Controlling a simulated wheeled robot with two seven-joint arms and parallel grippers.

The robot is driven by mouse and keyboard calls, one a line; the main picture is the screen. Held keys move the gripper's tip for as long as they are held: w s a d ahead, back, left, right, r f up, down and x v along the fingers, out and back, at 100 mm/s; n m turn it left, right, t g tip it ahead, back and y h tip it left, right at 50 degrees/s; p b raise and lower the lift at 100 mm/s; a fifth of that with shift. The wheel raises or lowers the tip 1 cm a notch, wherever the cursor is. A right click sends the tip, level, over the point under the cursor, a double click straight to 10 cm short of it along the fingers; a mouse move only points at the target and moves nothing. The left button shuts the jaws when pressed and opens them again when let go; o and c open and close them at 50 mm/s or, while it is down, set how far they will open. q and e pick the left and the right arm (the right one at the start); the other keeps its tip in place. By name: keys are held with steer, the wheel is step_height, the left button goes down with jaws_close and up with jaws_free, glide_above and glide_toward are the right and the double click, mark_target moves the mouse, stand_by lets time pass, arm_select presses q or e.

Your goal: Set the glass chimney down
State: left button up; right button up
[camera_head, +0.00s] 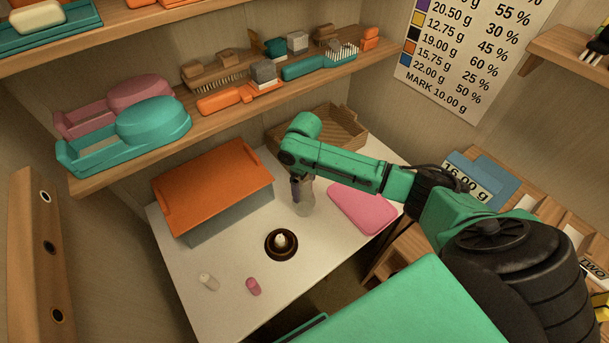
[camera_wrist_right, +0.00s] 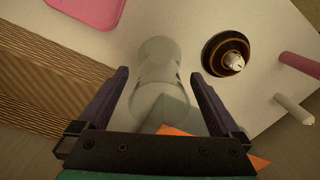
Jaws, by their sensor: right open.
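The glass chimney (camera_head: 305,202) is clear and stands upright on the white table (camera_head: 215,290), right of centre. It also shows in the right wrist view (camera_wrist_right: 157,68), between the fingers of my right gripper (camera_wrist_right: 162,85). The fingers are open, with a gap on each side of the glass. In the head view my right gripper (camera_head: 297,188) points down at the chimney, and the arm partly hides the area. A dark round base with a pale candle-like middle (camera_head: 281,243) stands on the table to the left and nearer. My left gripper is not in view.
An orange-topped box (camera_head: 215,185) stands left on the table, a wicker tray (camera_head: 345,128) behind, and a pink board (camera_head: 363,207) to the right. A small pink cylinder (camera_head: 254,287) and a pale one (camera_head: 208,281) are in front. A loaded shelf (camera_head: 222,114) overhangs the back.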

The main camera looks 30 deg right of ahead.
step_height(320, 180, up, 11)
steer(key=shift+b, duration=0.4)
